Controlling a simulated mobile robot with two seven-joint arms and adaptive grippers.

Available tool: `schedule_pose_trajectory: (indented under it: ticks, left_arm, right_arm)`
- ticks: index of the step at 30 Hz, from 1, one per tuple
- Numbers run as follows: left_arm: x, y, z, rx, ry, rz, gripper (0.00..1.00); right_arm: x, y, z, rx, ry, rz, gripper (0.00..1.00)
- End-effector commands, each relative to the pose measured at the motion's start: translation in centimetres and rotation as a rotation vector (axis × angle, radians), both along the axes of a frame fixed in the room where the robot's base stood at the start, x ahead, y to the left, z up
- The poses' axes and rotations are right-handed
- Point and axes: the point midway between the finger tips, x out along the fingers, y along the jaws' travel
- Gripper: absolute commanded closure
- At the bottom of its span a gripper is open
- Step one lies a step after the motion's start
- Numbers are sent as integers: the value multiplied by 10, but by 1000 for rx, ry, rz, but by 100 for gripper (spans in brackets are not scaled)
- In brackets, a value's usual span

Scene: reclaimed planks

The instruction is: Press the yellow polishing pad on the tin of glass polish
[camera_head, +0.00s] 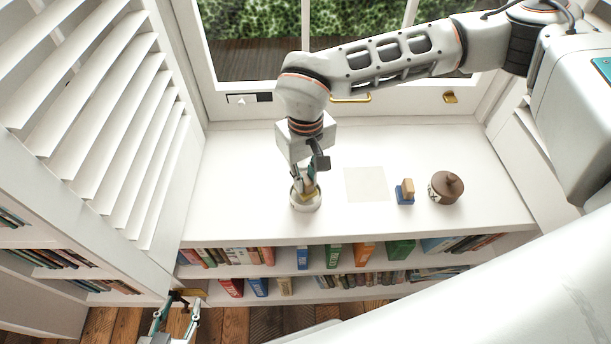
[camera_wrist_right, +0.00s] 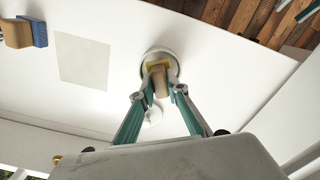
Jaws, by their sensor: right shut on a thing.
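The yellow polishing pad (camera_wrist_right: 155,65) has a tan block handle. My right gripper (camera_head: 308,182) is shut on that handle, and its fingers straddle it in the right wrist view (camera_wrist_right: 161,90). The tin of glass polish (camera_head: 304,207) is round and pale and stands on the white sill. In the right wrist view the pad overlaps the opening of the tin (camera_wrist_right: 146,52); I cannot tell for certain whether it touches the polish. My left gripper (camera_head: 178,318) is low at the lower left, away from the sill, with its fingers apart and nothing between them.
A pale square sheet (camera_head: 366,184) lies right of the tin. Beyond it stand a blue pad with a tan handle (camera_head: 405,193) and a brown-lidded pot (camera_head: 445,187). Bookshelves (camera_head: 330,258) lie below the front edge. White shutters (camera_head: 100,110) flank the left.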

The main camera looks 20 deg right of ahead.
Motion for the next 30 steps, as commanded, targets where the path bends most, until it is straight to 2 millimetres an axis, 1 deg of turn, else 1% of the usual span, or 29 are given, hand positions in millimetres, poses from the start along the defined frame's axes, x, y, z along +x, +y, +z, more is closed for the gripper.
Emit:
schedule_pose_trajectory:
  ticks: [30]
  left_arm:
    - [-3,0,-5,0,6,0,60]
  right_arm:
    - [0,0,-11,0,1,-1,100]
